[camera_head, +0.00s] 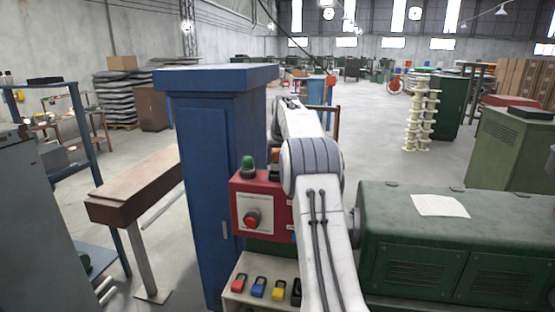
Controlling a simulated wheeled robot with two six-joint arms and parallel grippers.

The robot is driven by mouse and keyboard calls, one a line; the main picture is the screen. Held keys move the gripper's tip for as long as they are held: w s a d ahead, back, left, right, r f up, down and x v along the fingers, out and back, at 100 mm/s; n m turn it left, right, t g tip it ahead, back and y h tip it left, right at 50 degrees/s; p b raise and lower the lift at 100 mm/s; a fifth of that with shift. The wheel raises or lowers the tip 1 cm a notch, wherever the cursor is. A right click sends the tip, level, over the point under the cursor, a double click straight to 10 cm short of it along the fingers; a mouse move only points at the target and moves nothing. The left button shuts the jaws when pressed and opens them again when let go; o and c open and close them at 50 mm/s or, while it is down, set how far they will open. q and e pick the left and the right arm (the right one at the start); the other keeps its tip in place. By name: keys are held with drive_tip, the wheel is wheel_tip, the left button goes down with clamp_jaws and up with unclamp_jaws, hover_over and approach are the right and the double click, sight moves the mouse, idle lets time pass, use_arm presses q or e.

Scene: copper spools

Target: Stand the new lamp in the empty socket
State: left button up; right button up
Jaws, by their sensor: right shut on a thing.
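A red control box (264,205) stands in the middle, with a red push button (252,219) on its front. A green lamp (248,167) stands upright on its top left. My white right arm reaches forward over the box's right side. My right gripper (277,150) is mostly hidden behind my own arm, above the box top. It is shut on the lamp, of which a small orange part (277,157) seems to show beside the arm. The empty socket is hidden; I cannot tell how far the lamp's foot is from it. My left gripper is out of view.
A tall blue cabinet (205,170) stands close at the box's left. A green machine housing (450,245) with a paper sheet (440,206) is at the right. Red, blue and yellow padlocks (258,287) lie on a pale shelf below. Open floor lies behind.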

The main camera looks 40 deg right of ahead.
drive_tip(key=shift+f, duration=0.3)
idle(0.5)
idle(0.8)
drive_tip(key=shift+f+b, duration=0.9)
drive_tip(key=shift+f, duration=0.35)
idle(0.8)
drive_tip(key=o, duration=1.5)
drive_tip(key=shift+c, duration=0.2)
drive_tip(key=shift+s+r, duration=0.1)
drive_tip(key=shift+r, duration=0.05)
drive_tip(key=b+v, duration=0.3)
drive_tip(key=v, duration=0.7)
drive_tip(key=shift+a, duration=0.15)
